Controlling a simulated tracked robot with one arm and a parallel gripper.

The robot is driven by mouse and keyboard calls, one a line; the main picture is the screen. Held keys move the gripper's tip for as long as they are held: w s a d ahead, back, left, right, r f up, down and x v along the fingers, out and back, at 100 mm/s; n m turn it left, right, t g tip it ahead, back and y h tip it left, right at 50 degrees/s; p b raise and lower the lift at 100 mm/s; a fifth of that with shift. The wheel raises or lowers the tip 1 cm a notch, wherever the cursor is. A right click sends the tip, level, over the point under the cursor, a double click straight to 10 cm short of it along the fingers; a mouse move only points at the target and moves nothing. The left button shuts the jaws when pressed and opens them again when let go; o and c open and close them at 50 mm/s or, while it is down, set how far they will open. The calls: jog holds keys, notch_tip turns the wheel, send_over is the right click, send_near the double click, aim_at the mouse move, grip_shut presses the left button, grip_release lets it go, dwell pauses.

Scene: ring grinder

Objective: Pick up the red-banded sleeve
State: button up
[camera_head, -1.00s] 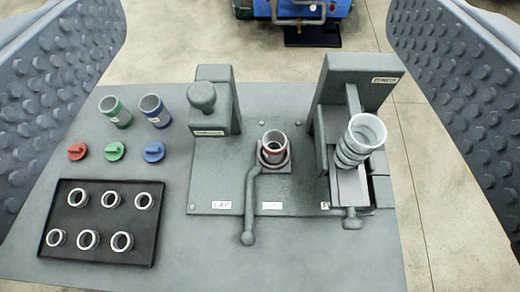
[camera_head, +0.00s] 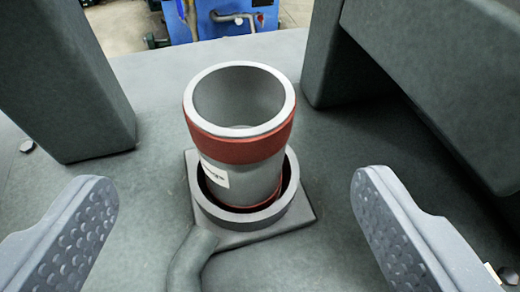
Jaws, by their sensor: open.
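The red-banded sleeve (camera_head: 238,145) is a grey metal tube with a pale rim, a red band near its top and a white label. It stands nearly upright inside the round collar (camera_head: 245,215) of a square base, in the middle of the view. Its lower end is hidden in the collar, where a second red edge shows. My gripper (camera_head: 232,212) is open, with one textured finger at the lower left and the other at the lower right.
A grey block (camera_head: 62,85) stands at the left, and a larger grey fixture (camera_head: 440,70) stands at the right. A grey lever (camera_head: 192,260) runs from the collar toward the front. The plate beside the collar is clear. Blue equipment (camera_head: 225,18) is at the back.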

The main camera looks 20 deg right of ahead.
aim_at(239, 92)
jog(key=x, duration=0.6)
jog(key=shift+b+x, duration=0.6)
jog(key=shift+x, duration=2.05)
jog(key=shift+r, duration=0.1)
jog(key=c, duration=1.1)
jog(key=shift+c, duration=0.2)
jog(key=shift+r, duration=0.1)
